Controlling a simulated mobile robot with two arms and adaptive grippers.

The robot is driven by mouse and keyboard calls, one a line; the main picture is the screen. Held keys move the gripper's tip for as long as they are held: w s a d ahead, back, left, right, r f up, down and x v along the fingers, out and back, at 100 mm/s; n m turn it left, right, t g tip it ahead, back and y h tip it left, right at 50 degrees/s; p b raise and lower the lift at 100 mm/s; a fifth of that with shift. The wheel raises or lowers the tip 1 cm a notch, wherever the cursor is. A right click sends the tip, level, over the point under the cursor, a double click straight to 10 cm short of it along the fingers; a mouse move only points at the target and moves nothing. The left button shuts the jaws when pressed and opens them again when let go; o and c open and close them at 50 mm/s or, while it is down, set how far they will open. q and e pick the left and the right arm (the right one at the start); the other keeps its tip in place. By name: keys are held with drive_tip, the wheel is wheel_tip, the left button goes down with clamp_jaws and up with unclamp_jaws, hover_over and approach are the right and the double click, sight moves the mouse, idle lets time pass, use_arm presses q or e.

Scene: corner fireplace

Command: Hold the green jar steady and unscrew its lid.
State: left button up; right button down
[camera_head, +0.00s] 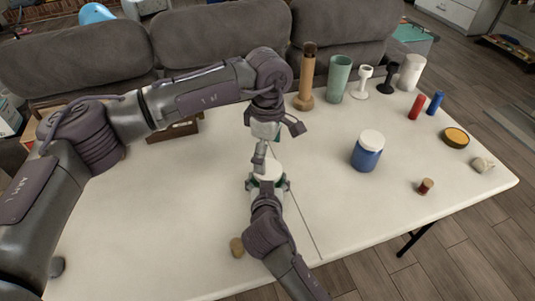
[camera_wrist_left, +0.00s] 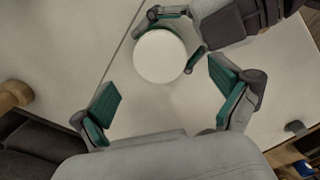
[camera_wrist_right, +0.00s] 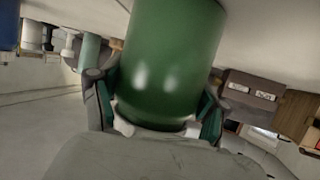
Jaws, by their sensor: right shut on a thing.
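The green jar with a white lid stands on the white table near its middle; the lid (camera_head: 267,169) shows in the head view and, round and from above, in the left wrist view (camera_wrist_left: 160,55). The green jar body (camera_wrist_right: 172,60) fills the upper middle of the right wrist view. My right gripper (camera_head: 268,183) is shut around the jar, a finger on either side. My left gripper (camera_head: 276,143) is above the lid, its fingers wide apart. In the left wrist view, the left fingers (camera_wrist_left: 168,105) are empty, and the lid lies beyond the gap between them.
A blue jar with a white lid (camera_head: 367,150) stands to the right. A wooden mill (camera_head: 306,80), a green cup (camera_head: 339,78) and goblets stand behind. The table (camera_head: 150,225) is mostly clear at left.

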sight(267, 168)
use_arm(q)
drive_tip(key=m, duration=0.1)
drive_tip(key=r+m, duration=0.1)
drive_tip(key=shift+r+m, duration=0.3)
drive_tip(key=shift+m, duration=0.1)
drive_tip(key=shift+r+m, duration=0.6)
drive_tip(key=shift+m, duration=0.9)
drive_tip(key=shift+f, duration=3.85)
drive_tip(key=c, duration=1.2)
drive_tip(key=n, duration=1.2)
drive_tip(key=shift+n, duration=0.3)
